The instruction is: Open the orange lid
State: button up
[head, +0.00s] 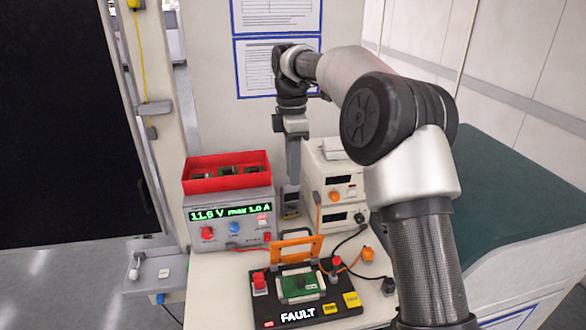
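The orange lid (283,251) is a frame with a handle bar on top. It stands raised, roughly upright, at the back of a black test fixture (262,307) marked FAULT. A green circuit board (300,287) lies exposed in front of it. My gripper (292,186) points down behind and above the lid, apart from it in the picture. I see the gripper edge-on, so the gap between its fingers is hidden. No object shows clearly in it.
A power supply (230,222) with a red bin (225,172) on top stands left of my gripper. White stacked instruments (333,185) stand close on its right. A small meter (290,205) is just below it. Cables and an orange plug (367,254) lie right of the fixture.

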jog(key=shift+f, duration=0.1)
jog(key=c, duration=0.4)
jog(key=shift+a+f+m+b, duration=0.1)
jog(key=shift+f+m+b, duration=0.25)
jog(key=shift+m+b, duration=0.2)
grip_shut()
jog(key=m+t+y+b, duration=0.1)
jog(key=m+t+b, duration=0.7)
jog(key=m, duration=0.9)
send_over(295, 244)
jog(key=w+b, duration=0.2)
jog(key=w, duration=0.6)
notch_tip(295, 244, down, 14)
jog(key=g, duration=0.2)
jog(key=s, duration=0.1)
jog(key=s+f, duration=0.1)
jog(key=s, duration=0.1)
jog(key=shift+s, duration=0.15)
